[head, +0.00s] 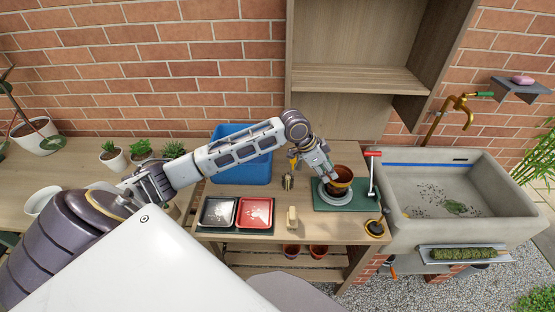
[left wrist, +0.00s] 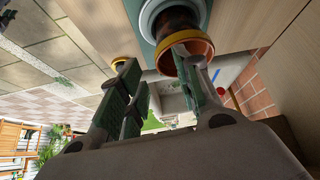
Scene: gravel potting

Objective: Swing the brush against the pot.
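The pot (head: 343,175) is brown with an orange rim and stands on a round grey wheel (head: 332,198) on a green mat. My left gripper (head: 326,176) is at the pot's left side. In the left wrist view the fingers of this gripper (left wrist: 157,75) are apart; one overlaps the opening of the pot (left wrist: 182,42) and the other is outside it. Whether either touches is unclear. A red-handled tool with a grey post (head: 372,178) stands right of the pot; I cannot tell whether it is the brush. My right gripper is not in view.
Red and grey trays (head: 255,229), a small tan block (head: 292,218) and a blue bin (head: 240,172) stand left of the pot. A black and gold round item (head: 375,228) lies near the front right edge. A stone sink (head: 400,238) adjoins on the right.

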